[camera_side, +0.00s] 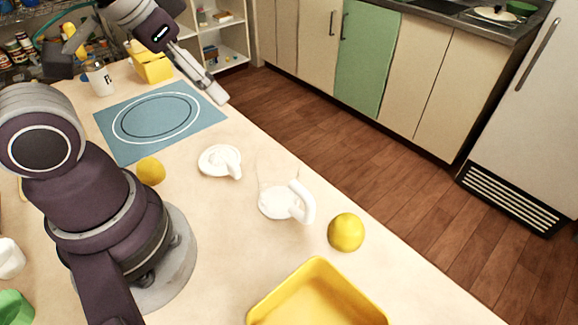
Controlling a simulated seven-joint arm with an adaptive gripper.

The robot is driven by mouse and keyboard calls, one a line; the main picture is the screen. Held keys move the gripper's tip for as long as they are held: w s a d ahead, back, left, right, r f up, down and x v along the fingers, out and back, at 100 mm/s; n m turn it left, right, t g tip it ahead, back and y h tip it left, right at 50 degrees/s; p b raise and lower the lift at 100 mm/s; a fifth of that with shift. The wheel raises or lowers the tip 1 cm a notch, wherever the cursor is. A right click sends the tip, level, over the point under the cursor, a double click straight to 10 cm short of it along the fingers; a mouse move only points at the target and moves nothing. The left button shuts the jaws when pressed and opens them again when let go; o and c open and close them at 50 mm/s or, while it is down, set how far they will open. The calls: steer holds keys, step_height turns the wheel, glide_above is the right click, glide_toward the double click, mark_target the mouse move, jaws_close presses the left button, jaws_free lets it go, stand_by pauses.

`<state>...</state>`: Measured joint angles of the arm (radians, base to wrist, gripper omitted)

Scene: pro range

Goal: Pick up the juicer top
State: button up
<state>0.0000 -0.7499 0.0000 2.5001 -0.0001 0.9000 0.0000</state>
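The juicer top (213,157) looks like a white round piece with a raised part and a stub at its right. It lies on the pale tabletop, apart from other things. A jug-like piece (274,205) with a white base, white handle and clear walls stands to its lower right, probably the juicer's lower part. My gripper (219,96) is in the air near the table's far edge, above the juicer top in the picture and apart from it. Its fingers point down and right, and nothing shows between them. I cannot tell how far apart the fingers are.
A lemon (151,171) lies left of the juicer top; another (346,232) lies right of the jug. A yellow tray (262,306) is at the front. A blue mat (206,117), white bottle (99,80) and yellow container (152,66) are farther back. Table around the juicer top is clear.

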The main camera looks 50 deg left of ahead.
steer(key=shift+o, duration=0.7)
steer(key=n+g, duration=0.6)
steer(key=n, duration=1.2)
glide_above(231, 162)
step_height(231, 162, down, 9)
step_height(231, 162, down, 11)
steer(key=shift+r, duration=0.2)
steer(key=shift+c, duration=0.4)
jaws_close()
